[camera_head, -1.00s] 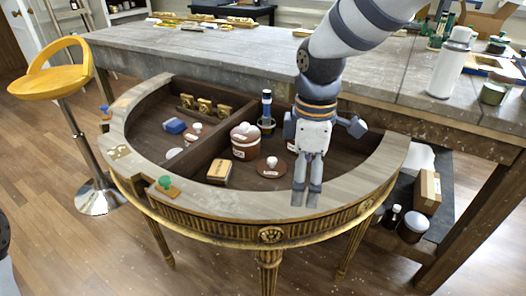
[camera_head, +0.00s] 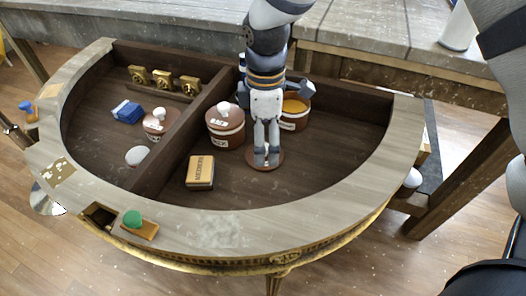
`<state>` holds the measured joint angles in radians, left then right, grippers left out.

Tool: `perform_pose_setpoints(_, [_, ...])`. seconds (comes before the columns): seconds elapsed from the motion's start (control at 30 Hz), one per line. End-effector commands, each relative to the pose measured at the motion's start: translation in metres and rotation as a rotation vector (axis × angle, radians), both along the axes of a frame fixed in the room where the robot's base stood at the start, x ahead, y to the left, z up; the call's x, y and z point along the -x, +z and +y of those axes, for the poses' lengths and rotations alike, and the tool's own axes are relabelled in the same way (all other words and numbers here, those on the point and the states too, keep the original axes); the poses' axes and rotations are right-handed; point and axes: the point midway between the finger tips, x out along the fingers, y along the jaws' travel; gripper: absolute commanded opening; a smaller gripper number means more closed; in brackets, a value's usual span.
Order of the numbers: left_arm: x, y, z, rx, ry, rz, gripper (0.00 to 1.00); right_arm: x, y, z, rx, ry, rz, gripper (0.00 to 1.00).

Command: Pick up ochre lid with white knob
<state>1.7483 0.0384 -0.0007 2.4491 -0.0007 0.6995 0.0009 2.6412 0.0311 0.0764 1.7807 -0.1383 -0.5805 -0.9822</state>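The lid (camera_head: 279,160) is a reddish-brown disc lying flat on the console's dark floor, right of the divider. My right gripper (camera_head: 266,161) points down directly over it, its two fingertips close together at the lid's middle. The white knob is hidden by the fingers, and whether they grip it I cannot tell. An open brown jar (camera_head: 292,124) with ochre contents stands behind and right of the gripper, partly hidden by it. My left gripper is not in view.
A lidded jar with a white knob (camera_head: 226,127) stands close left of the gripper. A labelled box (camera_head: 200,172) lies in front of it. The wooden divider (camera_head: 168,151) and raised curved rim (camera_head: 330,212) bound this compartment. Its right side is clear.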

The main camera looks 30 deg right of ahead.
Motion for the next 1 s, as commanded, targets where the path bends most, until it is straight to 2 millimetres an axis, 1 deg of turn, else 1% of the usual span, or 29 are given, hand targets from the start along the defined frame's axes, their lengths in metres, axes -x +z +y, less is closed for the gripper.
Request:
perform_pose_setpoints(0.03, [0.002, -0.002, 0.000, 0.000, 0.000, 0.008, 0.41, 0.002, -0.014, 0.000, 0.002, 0.001, 0.008, 0.93])
perform_pose_setpoints(0.13, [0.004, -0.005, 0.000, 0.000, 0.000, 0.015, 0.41, 0.001, -0.030, 0.000, 0.001, 0.001, 0.006, 0.93])
perform_pose_setpoints(0.2, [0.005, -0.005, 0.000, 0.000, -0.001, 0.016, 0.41, 0.001, -0.034, 0.001, 0.001, 0.001, 0.004, 0.93])
perform_pose_setpoints(0.4, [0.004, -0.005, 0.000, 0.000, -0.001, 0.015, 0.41, 0.000, -0.033, 0.001, 0.000, 0.001, 0.000, 0.93])
perform_pose_setpoints(0.47, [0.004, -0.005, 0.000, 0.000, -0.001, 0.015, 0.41, 0.000, -0.033, 0.001, 0.000, 0.001, 0.000, 0.80])
perform_pose_setpoints(0.5, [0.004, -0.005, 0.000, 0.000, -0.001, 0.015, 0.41, 0.000, -0.033, 0.001, 0.000, 0.001, 0.000, 0.71])
perform_pose_setpoints(0.57, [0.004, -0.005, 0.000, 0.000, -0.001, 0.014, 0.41, 0.000, -0.033, 0.001, 0.000, 0.001, 0.000, 0.57])
perform_pose_setpoints(0.6, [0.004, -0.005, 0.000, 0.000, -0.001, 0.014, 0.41, 0.000, -0.033, 0.001, 0.000, 0.001, 0.000, 0.48])
perform_pose_setpoints(0.67, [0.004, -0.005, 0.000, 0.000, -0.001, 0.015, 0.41, 0.000, -0.033, 0.000, 0.000, 0.001, 0.000, 0.34])
perform_pose_setpoints(0.7, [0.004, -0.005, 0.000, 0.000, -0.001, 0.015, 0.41, 0.000, -0.033, 0.000, 0.000, 0.001, 0.000, 0.25])
perform_pose_setpoints(0.77, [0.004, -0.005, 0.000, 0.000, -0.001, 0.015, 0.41, 0.000, -0.033, 0.000, 0.000, 0.001, 0.001, 0.12])
perform_pose_setpoints(0.8, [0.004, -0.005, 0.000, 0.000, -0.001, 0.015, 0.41, 0.001, -0.033, 0.000, 0.000, 0.001, 0.001, 0.03])
perform_pose_setpoints(0.83, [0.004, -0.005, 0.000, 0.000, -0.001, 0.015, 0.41, 0.001, -0.033, 0.000, 0.000, 0.001, 0.001, 0.00])
perform_pose_setpoints(1.0, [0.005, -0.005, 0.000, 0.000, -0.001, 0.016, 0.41, 0.001, -0.034, 0.000, 0.001, 0.001, 0.004, 0.00])
